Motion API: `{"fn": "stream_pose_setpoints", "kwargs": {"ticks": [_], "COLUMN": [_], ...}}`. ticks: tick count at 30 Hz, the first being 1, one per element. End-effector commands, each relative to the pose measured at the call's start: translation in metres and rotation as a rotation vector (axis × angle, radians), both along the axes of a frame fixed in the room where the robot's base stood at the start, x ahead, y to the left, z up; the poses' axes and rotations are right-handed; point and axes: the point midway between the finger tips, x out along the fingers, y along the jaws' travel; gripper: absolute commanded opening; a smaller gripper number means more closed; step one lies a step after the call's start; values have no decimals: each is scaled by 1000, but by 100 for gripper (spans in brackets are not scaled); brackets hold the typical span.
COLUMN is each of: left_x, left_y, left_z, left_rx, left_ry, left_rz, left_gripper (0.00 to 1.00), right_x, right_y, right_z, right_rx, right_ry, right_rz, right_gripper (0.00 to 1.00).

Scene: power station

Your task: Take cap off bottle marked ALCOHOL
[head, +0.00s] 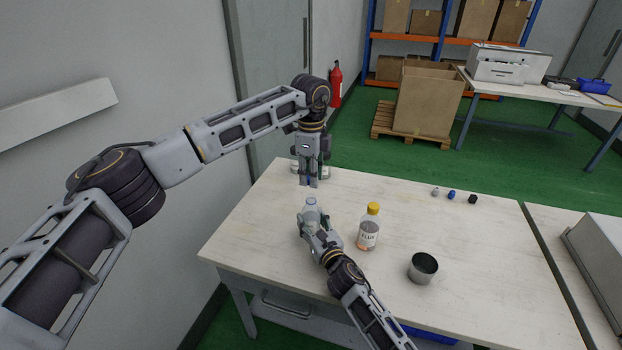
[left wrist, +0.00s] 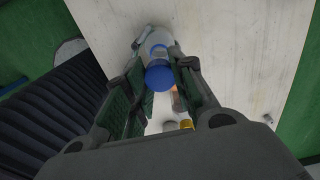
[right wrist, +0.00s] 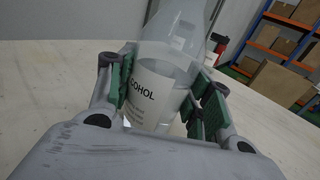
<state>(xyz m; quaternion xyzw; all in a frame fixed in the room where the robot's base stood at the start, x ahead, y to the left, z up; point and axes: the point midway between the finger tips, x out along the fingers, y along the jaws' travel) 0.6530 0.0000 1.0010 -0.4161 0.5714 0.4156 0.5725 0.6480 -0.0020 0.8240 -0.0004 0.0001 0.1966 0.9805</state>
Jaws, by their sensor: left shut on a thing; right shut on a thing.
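The clear bottle marked ALCOHOL (right wrist: 155,95) stands upright on the table, its label partly covered by fingers in the right wrist view. My right gripper (head: 309,222) is shut around its body. In the head view, the bottle's top (head: 311,202) shows below my left gripper (head: 308,183), with a gap between them. My left gripper is shut on a blue cap (left wrist: 159,77), which appears lifted clear above the bottle. The cap is only a small blue spot in the head view.
A FLUX bottle (head: 368,232) with a yellow cap stands right of my right gripper. A metal cup (head: 422,268) is nearer the front. Small grey (head: 435,191), blue (head: 452,195) and black (head: 473,199) items lie at the back right. The table's middle right is clear.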

Motion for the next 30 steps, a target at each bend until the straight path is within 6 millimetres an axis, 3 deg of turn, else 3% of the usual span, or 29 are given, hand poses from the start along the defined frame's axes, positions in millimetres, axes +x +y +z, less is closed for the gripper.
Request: {"fn": "stream_pose_setpoints", "kwargs": {"ticks": [4, 5, 10, 23, 30], "left_x": [0, 0, 0, 0, 0], "left_y": [0, 0, 0, 0, 0], "left_z": [0, 0, 0, 0, 0], "left_rx": [0, 0, 0, 0, 0], "left_ry": [0, 0, 0, 0, 0], "left_rz": [0, 0, 0, 0, 0], "left_gripper": [0, 0, 0, 0, 0], "right_x": [0, 0, 0, -1, -11], "right_y": [0, 0, 0, -1, -5], "right_z": [0, 0, 0, 0, -1], "right_rx": [0, 0, 0, 0, 0], "right_ry": [1, 1, 0, 0, 1], "right_rz": [0, 0, 0, 0, 0], "right_gripper": [0, 52, 73, 75, 75]}}
